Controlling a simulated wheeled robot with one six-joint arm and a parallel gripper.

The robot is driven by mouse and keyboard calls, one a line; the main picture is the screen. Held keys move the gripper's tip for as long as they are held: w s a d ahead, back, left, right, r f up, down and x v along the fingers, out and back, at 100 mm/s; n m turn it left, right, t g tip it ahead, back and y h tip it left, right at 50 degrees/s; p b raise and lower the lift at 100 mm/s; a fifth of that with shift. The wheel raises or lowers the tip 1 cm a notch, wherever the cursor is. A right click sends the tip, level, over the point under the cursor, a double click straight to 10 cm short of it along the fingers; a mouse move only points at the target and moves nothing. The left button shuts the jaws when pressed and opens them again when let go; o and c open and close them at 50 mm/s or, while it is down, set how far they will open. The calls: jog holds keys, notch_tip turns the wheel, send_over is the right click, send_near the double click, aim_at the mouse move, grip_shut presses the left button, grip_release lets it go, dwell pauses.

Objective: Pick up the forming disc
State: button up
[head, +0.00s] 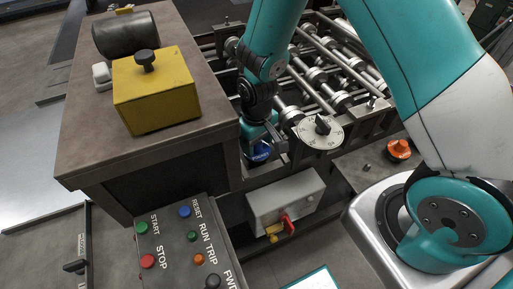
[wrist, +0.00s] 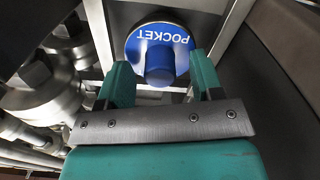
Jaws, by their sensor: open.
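A blue disc marked POCKET, with a blue knob at its middle, shows in the wrist view (wrist: 160,45). In the head view it is a small blue patch (head: 260,153), partly hidden by my gripper (head: 264,143). In the wrist view my gripper (wrist: 160,78) is open, with one green finger on each side of the knob. Whether the fingers touch the knob cannot be told. An orange disc with a knob (head: 398,149) lies apart at the right, by my base. Its label is too small to read.
The roller machine (head: 325,65) stands behind my gripper, with a numbered dial (head: 319,131) close to its right. A brown cabinet (head: 85,130) bearing a yellow block (head: 155,95) is at the left. A grey box with a red handle (head: 285,202) and a button panel (head: 190,250) are in front.

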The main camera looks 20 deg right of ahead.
jog(key=shift+f, duration=0.3)
grip_shut()
jog(key=shift+r, duration=0.15)
